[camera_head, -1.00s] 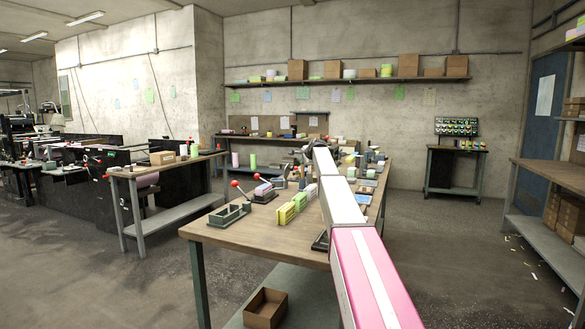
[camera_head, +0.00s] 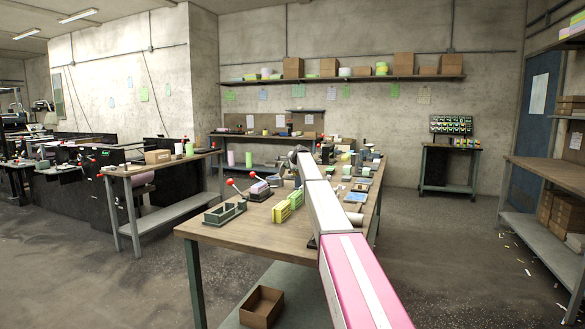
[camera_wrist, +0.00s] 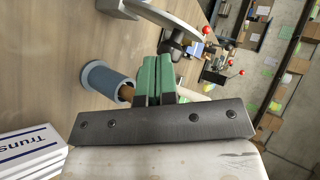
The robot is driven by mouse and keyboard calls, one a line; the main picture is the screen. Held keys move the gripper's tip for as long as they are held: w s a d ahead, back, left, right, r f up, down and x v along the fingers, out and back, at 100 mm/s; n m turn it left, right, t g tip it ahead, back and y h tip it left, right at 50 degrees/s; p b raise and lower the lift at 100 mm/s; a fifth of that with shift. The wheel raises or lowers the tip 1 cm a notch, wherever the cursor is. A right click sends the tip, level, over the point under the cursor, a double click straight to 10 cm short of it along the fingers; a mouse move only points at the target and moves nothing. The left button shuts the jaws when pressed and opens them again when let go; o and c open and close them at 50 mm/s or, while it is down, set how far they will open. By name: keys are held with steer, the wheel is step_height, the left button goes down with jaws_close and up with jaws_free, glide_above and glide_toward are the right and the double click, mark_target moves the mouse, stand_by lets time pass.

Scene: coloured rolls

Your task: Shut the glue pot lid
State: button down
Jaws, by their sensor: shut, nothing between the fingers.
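My gripper (camera_wrist: 158,78) has its two green fingers together and empty in the wrist view. A blue-grey round pot (camera_wrist: 96,86) with something brown at its mouth stands on the table beside the fingertips, apart from them. Beyond the fingers, a curved pale grey piece (camera_wrist: 172,14) with a black knob (camera_wrist: 186,42) is cut off by the top edge; I cannot tell whether it is the glue pot's lid. In the head view my arm hides the fingers and the area around them, and I cannot make out the glue pot there.
In the wrist view, white lettered boxes (camera_wrist: 30,150) lie near my gripper. Open floor (camera_head: 440,260) lies right of the table.

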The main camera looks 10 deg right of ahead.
steer(key=shift+w+a+r, duration=0.1)
steer(key=shift+w+a, duration=0.05)
stand_by(0.3)
steer(key=shift+w+a+r, duration=0.1)
steer(key=shift+a+r, duration=0.05)
steer(key=shift+w+a+r+n+g+h, duration=0.15)
steer(key=shift+a+r+n+g+h, duration=0.15)
steer(key=shift+g+h, duration=0.1)
steer(key=shift+w+a, duration=0.1)
